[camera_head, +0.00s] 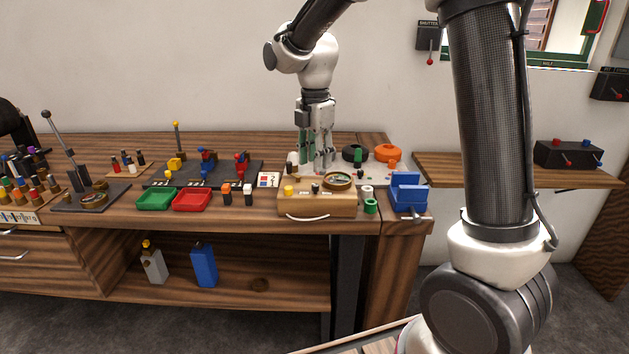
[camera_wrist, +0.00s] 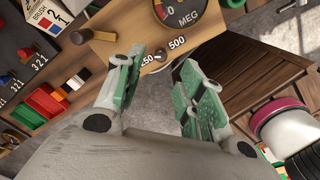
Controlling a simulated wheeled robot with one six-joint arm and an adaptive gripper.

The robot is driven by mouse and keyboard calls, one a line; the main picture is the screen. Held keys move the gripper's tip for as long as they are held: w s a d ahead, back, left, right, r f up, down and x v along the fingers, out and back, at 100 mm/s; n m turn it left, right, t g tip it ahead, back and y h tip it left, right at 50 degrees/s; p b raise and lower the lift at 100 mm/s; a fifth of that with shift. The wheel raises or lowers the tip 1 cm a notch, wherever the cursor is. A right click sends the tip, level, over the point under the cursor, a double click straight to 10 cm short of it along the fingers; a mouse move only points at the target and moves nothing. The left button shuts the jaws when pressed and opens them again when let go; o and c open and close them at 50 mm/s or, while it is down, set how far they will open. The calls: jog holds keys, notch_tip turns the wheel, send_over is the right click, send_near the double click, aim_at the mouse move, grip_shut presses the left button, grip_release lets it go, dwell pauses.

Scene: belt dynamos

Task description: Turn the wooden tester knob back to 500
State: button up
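A finger partly covers the 250 label. Which way the small knob points cannot be made out. My gripper (camera_head: 318,165) is above the tester in the head view. In the wrist view my gripper (camera_wrist: 161,64) has its green-padded fingers apart, with nothing clearly held between them.
A blue vise-like block (camera_head: 408,190) stands right of the tester. Black and white pieces and an orange-capped piece (camera_head: 227,193) stand left of it, with red (camera_head: 192,200) and green (camera_head: 156,199) trays beyond. Orange and black round parts (camera_head: 387,152) lie behind.

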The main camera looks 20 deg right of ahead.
aim_at(316, 185)
notch_tip(316, 185, down, 7)
jog(key=shift+r, duration=0.1)
dwell(0.3)
grip_shut()
